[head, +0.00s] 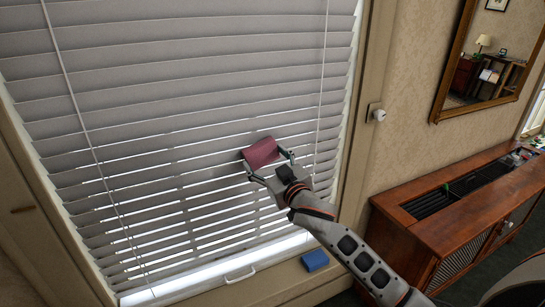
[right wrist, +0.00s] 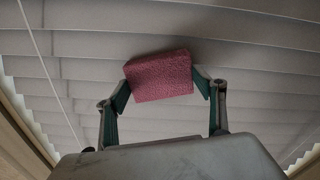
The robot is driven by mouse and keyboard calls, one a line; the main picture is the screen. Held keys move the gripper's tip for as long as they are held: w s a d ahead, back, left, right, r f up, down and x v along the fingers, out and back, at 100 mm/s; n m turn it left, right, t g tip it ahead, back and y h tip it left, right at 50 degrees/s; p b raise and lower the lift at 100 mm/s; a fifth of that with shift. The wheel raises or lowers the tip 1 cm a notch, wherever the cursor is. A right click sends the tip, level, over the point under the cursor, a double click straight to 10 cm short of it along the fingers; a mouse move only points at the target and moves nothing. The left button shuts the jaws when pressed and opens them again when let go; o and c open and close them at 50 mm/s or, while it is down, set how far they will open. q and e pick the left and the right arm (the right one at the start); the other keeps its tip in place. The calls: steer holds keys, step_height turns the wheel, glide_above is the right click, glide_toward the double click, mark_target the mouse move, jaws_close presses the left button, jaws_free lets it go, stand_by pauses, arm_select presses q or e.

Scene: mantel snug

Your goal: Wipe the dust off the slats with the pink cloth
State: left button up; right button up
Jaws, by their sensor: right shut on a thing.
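The slats (head: 180,95) are light grey blinds that fill the window in the head view. They also show behind the gripper in the right wrist view (right wrist: 90,60). My right gripper (head: 269,168) is shut on the pink cloth (head: 261,153), a folded block, and holds it at the right-middle part of the slats. In the right wrist view the cloth (right wrist: 160,76) sits between the two fingertips, with slats behind it. I cannot tell whether it touches them. No separate dust patches can be made out. My left gripper is not in view.
A blue block (head: 315,260) lies on the window sill below the slats. Thin cords hang down in front of the blinds. A wooden cabinet (head: 460,215) stands to the right, below a framed mirror (head: 492,60).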

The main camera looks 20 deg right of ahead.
mark_target(251, 160)
steer(key=shift+s+a+p, duration=0.1)
steer(key=shift+a+p, duration=0.35)
steer(key=shift+a, duration=3.15)
steer(key=shift+s+p, duration=0.1)
steer(key=shift+p, duration=0.25)
steer(key=shift+s+d+p, duration=0.1)
steer(key=shift+s+p, duration=1.2)
steer(key=shift+s, duration=1.55)
